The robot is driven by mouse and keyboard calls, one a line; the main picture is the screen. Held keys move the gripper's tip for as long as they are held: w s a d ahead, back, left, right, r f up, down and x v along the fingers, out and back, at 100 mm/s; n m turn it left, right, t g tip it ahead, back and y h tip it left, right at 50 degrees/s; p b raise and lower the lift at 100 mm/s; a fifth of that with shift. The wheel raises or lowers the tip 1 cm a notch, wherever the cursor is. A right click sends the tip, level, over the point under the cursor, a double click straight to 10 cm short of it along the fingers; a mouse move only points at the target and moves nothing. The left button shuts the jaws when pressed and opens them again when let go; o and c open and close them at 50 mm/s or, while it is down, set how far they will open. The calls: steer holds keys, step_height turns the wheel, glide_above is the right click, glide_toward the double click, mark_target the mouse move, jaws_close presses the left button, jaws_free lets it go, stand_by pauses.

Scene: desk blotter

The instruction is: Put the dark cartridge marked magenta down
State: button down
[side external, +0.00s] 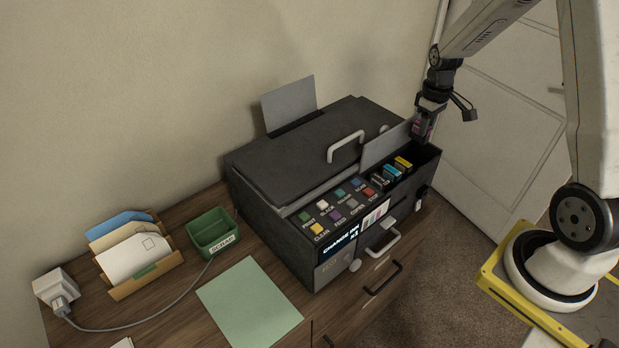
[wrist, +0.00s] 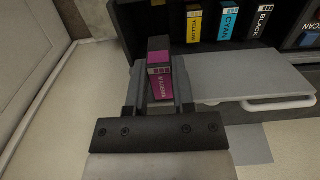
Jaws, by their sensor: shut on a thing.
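The dark cartridge with a magenta label (wrist: 160,72) is between the fingers of my gripper (wrist: 158,95) in the wrist view. My gripper is shut on it. In the side view my gripper (side external: 425,112) is at the right end of the printer, with the cartridge (side external: 421,126) near the open cartridge bay (side external: 428,155). I cannot tell whether the cartridge touches the bay. Yellow (wrist: 194,24), cyan (wrist: 229,22) and black (wrist: 261,22) cartridges stand in the bay in the wrist view.
The dark printer (side external: 300,165) has a raised grey flap (side external: 385,146) beside the bay and a lid handle. To its left on the wooden desk are a green scrap tray (side external: 212,232), a letter holder (side external: 140,275), a white plug (side external: 55,288) and a green sheet (side external: 250,305).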

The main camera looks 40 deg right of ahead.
step_height(320, 180, up, 11)
steer(key=w+a+n, duration=0.5)
steer(key=a, duration=0.7)
steer(key=w+a+n, duration=0.4)
steer(key=w+a, duration=0.1)
steer(key=a, duration=0.7)
steer(key=s+a+n, duration=0.3)
steer(key=a+n, duration=0.2)
steer(key=a, duration=0.9)
steer(key=s+a+n, duration=0.3)
steer(key=a+n, duration=0.1)
steer(key=a, duration=1)
step_height(320, 180, down, 24)
steer(key=shift+f, duration=0.15)
